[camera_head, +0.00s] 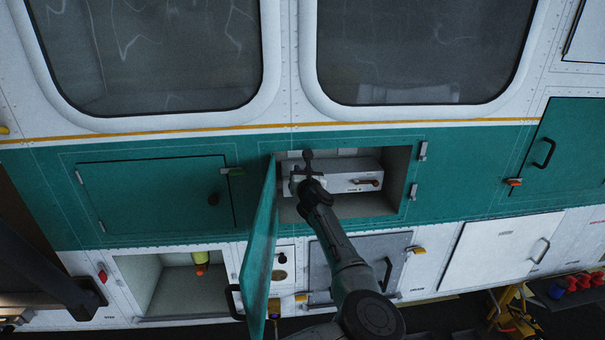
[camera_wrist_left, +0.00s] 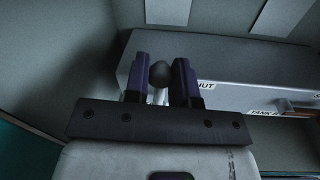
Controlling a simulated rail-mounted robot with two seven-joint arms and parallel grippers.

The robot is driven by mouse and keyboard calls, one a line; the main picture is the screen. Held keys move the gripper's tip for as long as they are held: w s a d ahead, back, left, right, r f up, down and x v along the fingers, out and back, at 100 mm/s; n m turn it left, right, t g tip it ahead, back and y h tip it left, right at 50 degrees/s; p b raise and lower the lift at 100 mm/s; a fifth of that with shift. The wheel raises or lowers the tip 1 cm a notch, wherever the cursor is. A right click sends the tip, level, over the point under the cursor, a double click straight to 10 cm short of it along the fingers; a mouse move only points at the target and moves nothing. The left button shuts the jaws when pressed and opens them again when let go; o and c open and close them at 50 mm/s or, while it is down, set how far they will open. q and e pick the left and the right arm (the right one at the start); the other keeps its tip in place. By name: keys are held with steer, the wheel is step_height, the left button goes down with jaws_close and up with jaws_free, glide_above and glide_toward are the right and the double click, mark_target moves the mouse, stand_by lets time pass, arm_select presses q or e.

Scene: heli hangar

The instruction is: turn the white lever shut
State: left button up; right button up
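A pale box (camera_head: 345,167) sits inside the open recess in the teal band; it also shows in the left wrist view (camera_wrist_left: 225,65), with partly hidden lettering ending in "UT". The white lever (camera_wrist_left: 158,76) has a dark round knob and a pale stem, at the near left end of the box. In the head view the left gripper (camera_head: 304,178) reaches into the recess and hides most of the lever. My right gripper is not in view.
The open teal door (camera_head: 262,243) hangs at the left of the recess, close to my arm. The recess walls (camera_head: 398,170) surround the box. An open white compartment (camera_head: 185,288) lies lower left.

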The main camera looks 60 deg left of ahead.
arm_select(q)
jaws_close()
steer(key=shift+w, duration=0.1)
steer(key=w+m, duration=0.1)
steer(key=m, duration=0.1)
steer(key=w+d+m, duration=0.1)
steer(key=m, duration=0.1)
steer(key=w+f+m, duration=0.1)
steer(key=m, duration=0.2)
steer(key=shift+d+p, duration=0.25)
steer(key=shift+p, duration=0.05)
stand_by(0.5)
